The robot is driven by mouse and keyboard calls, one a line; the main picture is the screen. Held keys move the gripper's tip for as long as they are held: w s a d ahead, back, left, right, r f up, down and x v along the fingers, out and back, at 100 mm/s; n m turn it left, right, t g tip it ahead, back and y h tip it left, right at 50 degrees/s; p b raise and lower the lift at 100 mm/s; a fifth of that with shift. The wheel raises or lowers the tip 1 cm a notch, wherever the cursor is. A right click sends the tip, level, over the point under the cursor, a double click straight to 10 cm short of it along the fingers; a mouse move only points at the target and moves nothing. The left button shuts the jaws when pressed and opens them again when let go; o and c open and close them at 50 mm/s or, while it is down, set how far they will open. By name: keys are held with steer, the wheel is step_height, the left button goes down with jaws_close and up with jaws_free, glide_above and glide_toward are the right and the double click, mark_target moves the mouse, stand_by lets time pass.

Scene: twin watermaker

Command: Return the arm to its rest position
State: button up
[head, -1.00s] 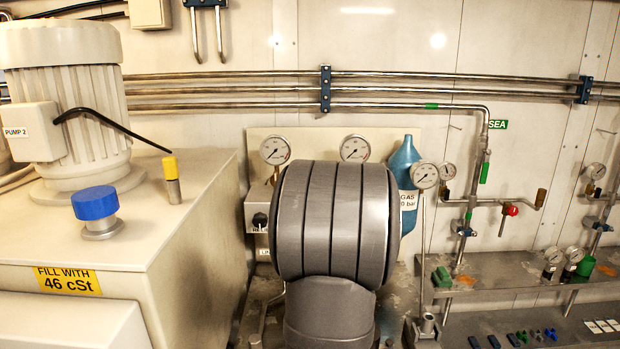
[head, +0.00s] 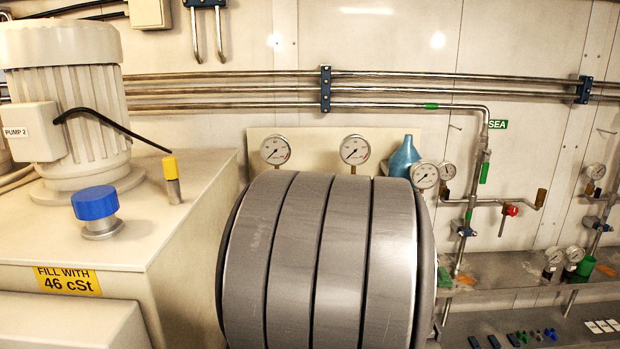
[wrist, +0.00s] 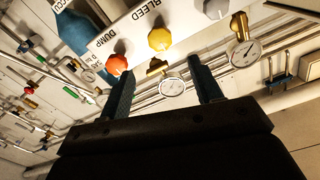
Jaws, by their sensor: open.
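My gripper (wrist: 162,92) shows in the wrist view with its two dark blue fingers apart and nothing between them. A gauge and valve knobs lie beyond the fingers, apart from them. In the head view my large grey arm link fills the lower middle, and the gripper itself is not visible there. The link hides much of the panel behind it.
The wrist view shows a red knob (wrist: 117,65), a yellow knob (wrist: 160,39) and a gauge (wrist: 172,87). In the head view a blue bottle (head: 403,157) stands behind my arm. The cream tank with a blue cap (head: 95,203) is at left. A shelf (head: 500,270) with small parts below is at right.

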steer(key=s, duration=0.6)
steer(key=w, duration=1.7)
steer(key=shift+w, duration=0.25)
steer(key=shift+s+n, duration=0.1)
steer(key=shift+n, duration=1.9)
steer(key=s, duration=1.7)
steer(key=shift+o, duration=0.4)
steer(key=shift+s, duration=0.1)
